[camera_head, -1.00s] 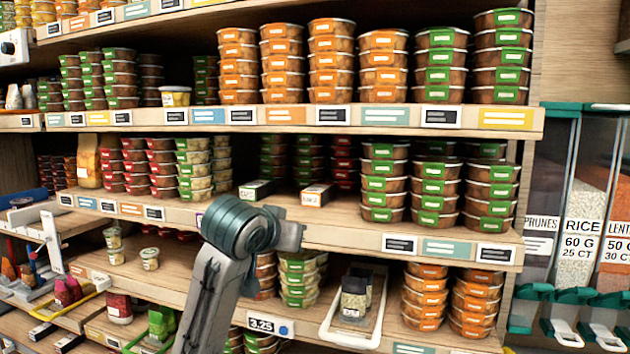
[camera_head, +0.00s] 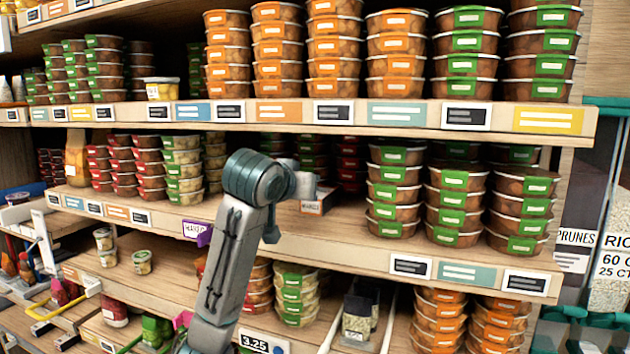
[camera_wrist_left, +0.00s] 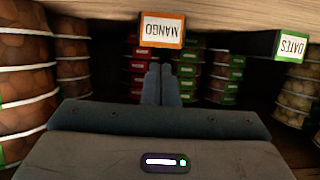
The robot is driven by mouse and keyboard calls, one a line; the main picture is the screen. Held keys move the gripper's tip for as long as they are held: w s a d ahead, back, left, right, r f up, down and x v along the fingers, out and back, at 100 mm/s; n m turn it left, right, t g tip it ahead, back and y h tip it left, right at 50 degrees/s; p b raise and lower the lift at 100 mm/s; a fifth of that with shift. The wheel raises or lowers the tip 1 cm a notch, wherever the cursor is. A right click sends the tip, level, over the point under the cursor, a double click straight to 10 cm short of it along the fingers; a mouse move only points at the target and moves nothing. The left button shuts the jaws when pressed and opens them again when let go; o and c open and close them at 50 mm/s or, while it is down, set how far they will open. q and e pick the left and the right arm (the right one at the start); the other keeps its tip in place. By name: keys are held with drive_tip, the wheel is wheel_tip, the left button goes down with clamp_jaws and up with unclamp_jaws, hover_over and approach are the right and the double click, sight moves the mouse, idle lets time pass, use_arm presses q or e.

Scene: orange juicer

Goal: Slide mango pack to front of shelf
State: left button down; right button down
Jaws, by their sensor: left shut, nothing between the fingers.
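The mango pack is a small box with an orange edge and a white MANGO label (camera_wrist_left: 162,30), upside down in the left wrist view. In the head view a small box, apparently this pack (camera_head: 312,208), lies on the middle shelf, partly behind my left arm. My left gripper (camera_wrist_left: 162,70) is shut and empty, its fingers reaching over the pack toward the shelf's back. Whether they touch it I cannot tell. In the head view its fingertips are hidden behind the wrist. My right gripper is not in view.
A green-edged DATES box (camera_wrist_left: 292,46) lies beside the mango pack. Stacked green-labelled tubs (camera_head: 395,190) stand to the right on the same shelf, with bare board in front. The upper shelf (camera_head: 300,112) overhangs.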

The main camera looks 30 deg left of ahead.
sight(321, 190)
use_arm(q)
drive_tip(key=w+p, duration=0.1)
drive_tip(key=w, duration=0.1)
drive_tip(key=w+a+p, duration=0.1)
drive_tip(key=w, duration=0.2)
drive_tip(key=w+a+p, duration=0.1)
drive_tip(key=w, duration=0.2)
drive_tip(key=shift+f, duration=0.1)
drive_tip(key=shift+s+f, duration=0.1)
drive_tip(key=shift+f, duration=0.15)
drive_tip(key=shift+s+d+f+p, duration=0.1)
drive_tip(key=shift+f+p, duration=0.05)
drive_tip(key=shift+p, duration=0.25)
drive_tip(key=shift+s+f, duration=0.15)
drive_tip(key=shift+f, duration=0.3)
drive_tip(key=shift+f, duration=0.1)
drive_tip(key=shift+f, duration=0.1)
